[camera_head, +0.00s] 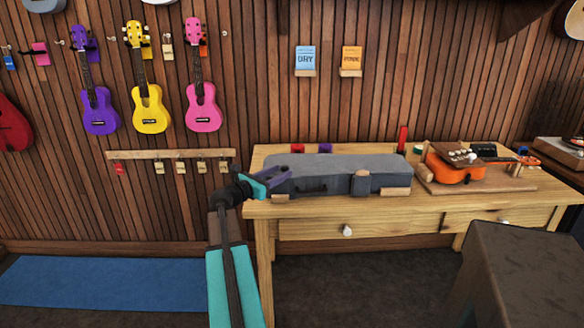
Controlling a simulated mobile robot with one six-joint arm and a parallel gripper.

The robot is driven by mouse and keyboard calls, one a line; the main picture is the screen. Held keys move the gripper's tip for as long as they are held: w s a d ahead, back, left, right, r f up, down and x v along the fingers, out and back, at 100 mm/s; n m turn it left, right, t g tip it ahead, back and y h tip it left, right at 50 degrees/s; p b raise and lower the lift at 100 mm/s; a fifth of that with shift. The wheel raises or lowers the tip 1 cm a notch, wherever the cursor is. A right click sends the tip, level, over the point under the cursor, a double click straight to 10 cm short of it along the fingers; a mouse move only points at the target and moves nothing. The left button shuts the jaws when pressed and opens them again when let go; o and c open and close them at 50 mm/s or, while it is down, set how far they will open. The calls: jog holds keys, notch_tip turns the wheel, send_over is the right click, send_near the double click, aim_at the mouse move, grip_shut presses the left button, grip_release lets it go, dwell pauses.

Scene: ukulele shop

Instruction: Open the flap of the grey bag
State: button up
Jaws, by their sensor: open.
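The grey bag (335,176) is a long case that lies along the wooden table. Its flat top looks closed down. A small brownish tab (360,183) shows on its front side, right of the middle. My gripper (283,177), with purple fingers, is open at the left end of the bag. The fingers overlap the bag's left end in the picture, and I cannot tell whether they touch it. They hide part of that end.
The bag rests among small wooden blocks on the table (285,210). An orange ukulele (455,167) lies on a wooden board to the right. A dark grey block-shaped piece (525,260) stands at front right. Ukuleles hang on the wall behind.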

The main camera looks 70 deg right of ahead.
aim_at(292, 166)
jog(key=x, duration=0.7)
jog(key=shift+d, duration=0.2)
grip_shut()
